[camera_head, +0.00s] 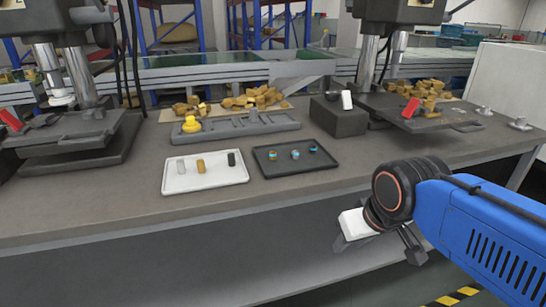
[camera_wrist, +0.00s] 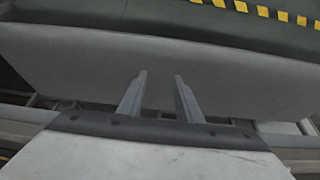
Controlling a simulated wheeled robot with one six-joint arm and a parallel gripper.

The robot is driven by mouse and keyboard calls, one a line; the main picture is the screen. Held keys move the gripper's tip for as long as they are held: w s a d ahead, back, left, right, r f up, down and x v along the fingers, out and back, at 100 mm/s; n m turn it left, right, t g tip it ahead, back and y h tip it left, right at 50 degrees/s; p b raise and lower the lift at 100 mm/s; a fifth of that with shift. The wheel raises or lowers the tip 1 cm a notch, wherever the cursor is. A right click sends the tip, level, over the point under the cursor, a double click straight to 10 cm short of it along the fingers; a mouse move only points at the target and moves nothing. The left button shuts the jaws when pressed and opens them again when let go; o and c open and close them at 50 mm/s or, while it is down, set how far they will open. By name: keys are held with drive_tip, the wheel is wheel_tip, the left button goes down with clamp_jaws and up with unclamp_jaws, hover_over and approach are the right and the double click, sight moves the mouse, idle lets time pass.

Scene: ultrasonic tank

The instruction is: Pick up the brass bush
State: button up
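The brass bush (camera_head: 200,166) is a small gold-coloured cylinder standing on a white tray (camera_head: 232,176) on the bench. It stands between a pale silver cylinder (camera_head: 181,167) and a black one (camera_head: 231,158). My gripper (camera_head: 342,243) is at the bench's front edge, to the right of and nearer than the tray, well apart from the bush. In the wrist view my gripper's two fingers (camera_wrist: 160,75) are apart with nothing between them. The bush does not show in the wrist view.
A dark tray (camera_head: 312,163) with small blue-topped parts lies right of the white tray. Behind are a grey rack (camera_head: 262,126) with a yellow piece (camera_head: 191,124), a dark block (camera_head: 338,119) and two press machines. The bench front (camera_head: 120,215) is clear.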

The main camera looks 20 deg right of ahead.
drive_tip(key=shift+o, duration=0.4)
drive_tip(key=w+a+r+m+g, duration=0.2)
drive_tip(key=w+r+m, duration=0.7)
drive_tip(key=w+r, duration=0.5)
wheel_tip(320, 180, up, 3)
drive_tip(key=shift+w+a+f, duration=0.1)
drive_tip(key=shift+w+a, duration=0.05)
drive_tip(key=shift+a, duration=0.55)
wheel_tip(320, 180, up, 10)
drive_tip(key=m+g, duration=0.3)
drive_tip(key=m, duration=0.8)
hover_over(273, 152)
drive_tip(key=f, duration=1.1)
drive_tip(key=shift+s+d, duration=0.1)
drive_tip(key=shift+s, duration=0.15)
drive_tip(key=shift+w+f, duration=0.1)
drive_tip(key=shift+f, duration=2.8)
clamp_jaws()
